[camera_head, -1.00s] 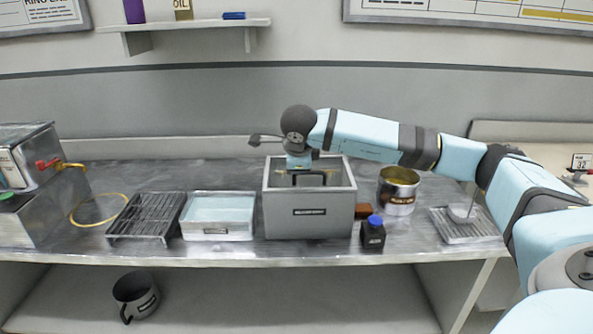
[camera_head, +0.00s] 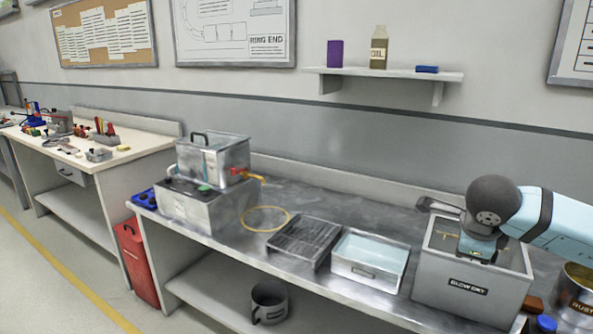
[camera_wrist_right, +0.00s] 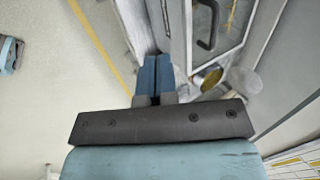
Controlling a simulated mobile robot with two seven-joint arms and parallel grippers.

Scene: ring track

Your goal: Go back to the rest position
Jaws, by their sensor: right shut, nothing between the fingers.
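My right gripper (camera_head: 478,250) hangs over the grey box labelled GLOW DRY (camera_head: 462,292) at the right of the head view, with its arm coming in from the right. The hand hides part of the box's top, and the fingertips are hard to make out there. In the right wrist view the two blue fingers (camera_wrist_right: 155,62) lie together, shut with nothing between them. A dark handle (camera_wrist_right: 208,28) on a grey surface is to the right of the fingers and apart from them. My left gripper is not in view.
Left of the box stand a tray of pale liquid (camera_head: 368,285), a dark rack (camera_head: 300,262), a yellow ring (camera_head: 247,222) and a metal machine (camera_head: 200,205). A rust-labelled can (camera_head: 577,295) and blue-capped bottle (camera_head: 546,323) are close on the right. A shelf (camera_head: 385,73) hangs above.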

